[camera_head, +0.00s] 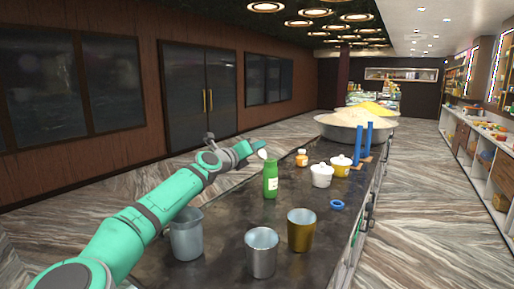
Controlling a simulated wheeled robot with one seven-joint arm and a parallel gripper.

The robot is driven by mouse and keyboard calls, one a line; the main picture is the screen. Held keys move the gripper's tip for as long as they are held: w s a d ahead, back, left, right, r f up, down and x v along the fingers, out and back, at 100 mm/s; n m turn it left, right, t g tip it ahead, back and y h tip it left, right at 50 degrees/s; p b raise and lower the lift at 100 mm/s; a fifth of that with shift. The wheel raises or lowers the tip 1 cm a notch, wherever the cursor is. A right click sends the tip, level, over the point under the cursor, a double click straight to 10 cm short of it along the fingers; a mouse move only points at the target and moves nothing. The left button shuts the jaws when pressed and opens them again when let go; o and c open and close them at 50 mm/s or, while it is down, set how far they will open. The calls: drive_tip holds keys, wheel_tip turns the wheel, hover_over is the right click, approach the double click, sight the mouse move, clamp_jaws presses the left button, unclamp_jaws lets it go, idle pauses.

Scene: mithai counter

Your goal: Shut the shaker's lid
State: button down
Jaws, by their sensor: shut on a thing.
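The shaker is a green bottle (270,183) with a pale label, standing upright on the dark counter. A small white piece (262,154), which looks like its lid, shows tilted at the upper left of the bottle's top. My gripper (258,147) reaches in from the left, just above and behind the shaker, with its fingers at the white piece. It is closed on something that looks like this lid. The fingertips are too small to see the exact hold, and I cannot tell how far open the lid is.
A blue ring (337,204) lies nearby. A grey bucket (186,235), silver cup (261,252) and gold cup (301,230) stand in front. A blue stand (368,140) rises behind.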

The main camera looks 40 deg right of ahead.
sight(275, 161)
drive_tip(key=m, duration=0.1)
drive_tip(key=s+m, duration=0.1)
drive_tip(key=r+m, duration=0.1)
drive_tip(key=m, duration=0.1)
drive_tip(key=shift+s+d, duration=0.3)
drive_tip(key=m, duration=0.1)
drive_tip(key=s+m, duration=0.1)
drive_tip(key=m, duration=0.1)
drive_tip(key=s+d+m, duration=0.1)
drive_tip(key=m, duration=0.1)
drive_tip(key=shift+r, duration=0.1)
drive_tip(key=m, duration=0.1)
drive_tip(key=s+m, duration=0.1)
drive_tip(key=m, duration=0.1)
drive_tip(key=s+m, duration=0.1)
drive_tip(key=m, duration=0.1)
drive_tip(key=shift+d+f, duration=0.3)
drive_tip(key=shift+f, duration=0.1)
drive_tip(key=shift+s+d+f+m, duration=0.1)
drive_tip(key=shift+s+f+m, duration=0.1)
drive_tip(key=shift+m, duration=0.55)
drive_tip(key=shift+s+d+f+m, duration=0.1)
drive_tip(key=shift+s+f+m, duration=0.15)
drive_tip(key=shift+m, duration=0.55)
drive_tip(key=shift+s+d+f+m, duration=0.1)
drive_tip(key=shift+s+f+m, duration=0.1)
drive_tip(key=shift+m, duration=0.55)
drive_tip(key=c, duration=2)
unclamp_jaws()
